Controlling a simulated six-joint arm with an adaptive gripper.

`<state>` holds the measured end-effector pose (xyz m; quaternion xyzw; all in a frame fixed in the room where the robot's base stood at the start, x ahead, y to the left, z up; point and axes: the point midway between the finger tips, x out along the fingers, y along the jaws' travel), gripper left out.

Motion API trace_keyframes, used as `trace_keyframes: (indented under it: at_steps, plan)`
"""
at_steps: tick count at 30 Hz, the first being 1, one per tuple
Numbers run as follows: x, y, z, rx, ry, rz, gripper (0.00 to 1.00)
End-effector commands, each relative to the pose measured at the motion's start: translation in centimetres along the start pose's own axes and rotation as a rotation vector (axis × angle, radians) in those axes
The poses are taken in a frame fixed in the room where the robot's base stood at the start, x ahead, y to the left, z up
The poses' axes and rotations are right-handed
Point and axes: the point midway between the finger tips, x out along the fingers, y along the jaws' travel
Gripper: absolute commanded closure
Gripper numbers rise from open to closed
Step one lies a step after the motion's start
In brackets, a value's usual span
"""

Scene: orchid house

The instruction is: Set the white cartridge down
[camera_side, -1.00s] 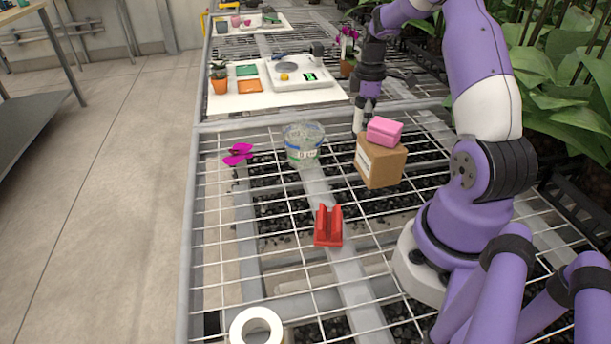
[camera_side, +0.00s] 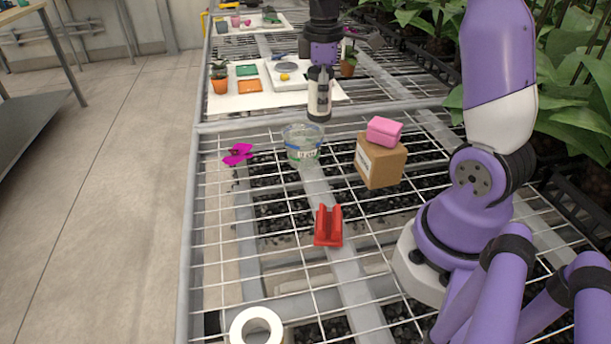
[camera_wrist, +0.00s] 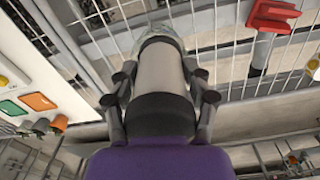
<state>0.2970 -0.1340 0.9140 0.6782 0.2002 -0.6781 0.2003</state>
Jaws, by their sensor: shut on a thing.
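The white cartridge (camera_side: 319,98) is a pale cylinder with a dark lower end and dark print. It hangs about upright in my gripper (camera_side: 321,70), which is shut on it, above the mesh bench. In the side view it shows just above and right of the clear tub (camera_side: 303,147). In the wrist view the cartridge (camera_wrist: 160,80) fills the middle between my gripper's dark fingers, and its far end covers part of the tub. A red two-pronged holder (camera_side: 328,229) stands empty on the mesh, nearer the side camera; it also shows in the wrist view (camera_wrist: 272,16).
A brown box (camera_side: 381,164) with a pink block (camera_side: 384,131) on top stands right of the tub. A magenta flower-like piece (camera_side: 238,154) lies left. A white ring (camera_side: 256,328) sits at the front. Open mesh (camera_side: 270,205) surrounds the holder.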

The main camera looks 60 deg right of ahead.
Motion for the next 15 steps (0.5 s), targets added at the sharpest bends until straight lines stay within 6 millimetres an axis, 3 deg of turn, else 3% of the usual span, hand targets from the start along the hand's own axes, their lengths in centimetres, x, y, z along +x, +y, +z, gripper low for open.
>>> trace_keyframes:
  at_steps: [5, 9, 15]
  plan:
    - [-0.2, -6.5, -5.8, -0.205, 0.0, 0.0, 0.8]
    - [-0.3, -13.7, -9.4, -0.394, 0.001, 0.001, 0.8]
    - [-0.3, -23.5, -10.9, -0.641, 0.001, 0.002, 0.8]
